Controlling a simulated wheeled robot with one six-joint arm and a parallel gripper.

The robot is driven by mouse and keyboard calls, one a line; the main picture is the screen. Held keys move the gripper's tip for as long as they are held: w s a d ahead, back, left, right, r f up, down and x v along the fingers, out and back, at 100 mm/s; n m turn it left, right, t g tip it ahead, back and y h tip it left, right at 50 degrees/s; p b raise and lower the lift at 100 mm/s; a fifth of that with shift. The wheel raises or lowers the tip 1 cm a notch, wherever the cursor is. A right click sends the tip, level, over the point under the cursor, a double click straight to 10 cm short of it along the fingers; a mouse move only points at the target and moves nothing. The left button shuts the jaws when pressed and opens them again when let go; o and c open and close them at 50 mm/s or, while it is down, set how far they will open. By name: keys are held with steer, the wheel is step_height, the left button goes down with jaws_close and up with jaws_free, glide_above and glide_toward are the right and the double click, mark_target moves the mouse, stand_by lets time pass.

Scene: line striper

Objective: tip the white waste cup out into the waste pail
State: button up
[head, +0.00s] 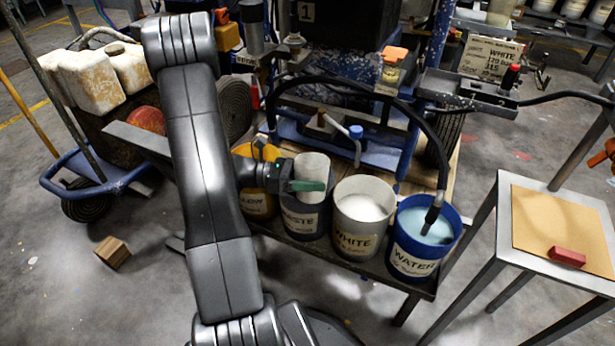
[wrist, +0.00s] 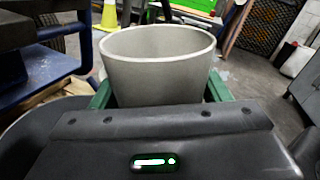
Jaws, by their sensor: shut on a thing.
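The white waste cup (head: 312,168) is held upright above the dark grey waste pail (head: 304,215), whose label reads WASTE. My gripper (head: 306,186) has its green fingers shut around the cup's sides. In the wrist view the cup (wrist: 158,62) stands between the green fingers of my gripper (wrist: 160,98), its rim facing up. I see only the far inner wall of the cup; its bottom and contents are hidden. The cup and my gripper hide part of the pail's mouth.
The WHITE pail (head: 361,215) and blue WATER pail (head: 424,238) stand to the right on the same bench; a yellow pail (head: 256,190) stands to the left. A black hose (head: 425,130) arches behind into the water pail. A metal stand (head: 560,230) holds a red block (head: 567,257).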

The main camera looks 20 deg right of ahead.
steer(key=shift+w+n+t+h, duration=0.4)
steer(key=shift+w+n+t, duration=0.4)
steer(key=shift+w, duration=0.45)
steer(key=n+p, duration=0.1)
steer(key=n, duration=0.1)
steer(key=s+n+p, duration=0.1)
steer(key=n, duration=0.2)
steer(key=shift+a+f, duration=0.1)
steer(key=shift+a, duration=0.05)
steer(key=shift+f+n+p, duration=0.25)
steer(key=shift+n+p, duration=0.15)
steer(key=shift+n, duration=1.1)
steer(key=shift+w+a+n+p, duration=0.15)
steer(key=shift+n+p, duration=0.25)
steer(key=shift+p, duration=0.4)
steer(key=shift+w+f+n+p, duration=0.2)
steer(key=shift+n+p, duration=0.8)
steer(key=shift+p, duration=1)
stand_by(1.8)
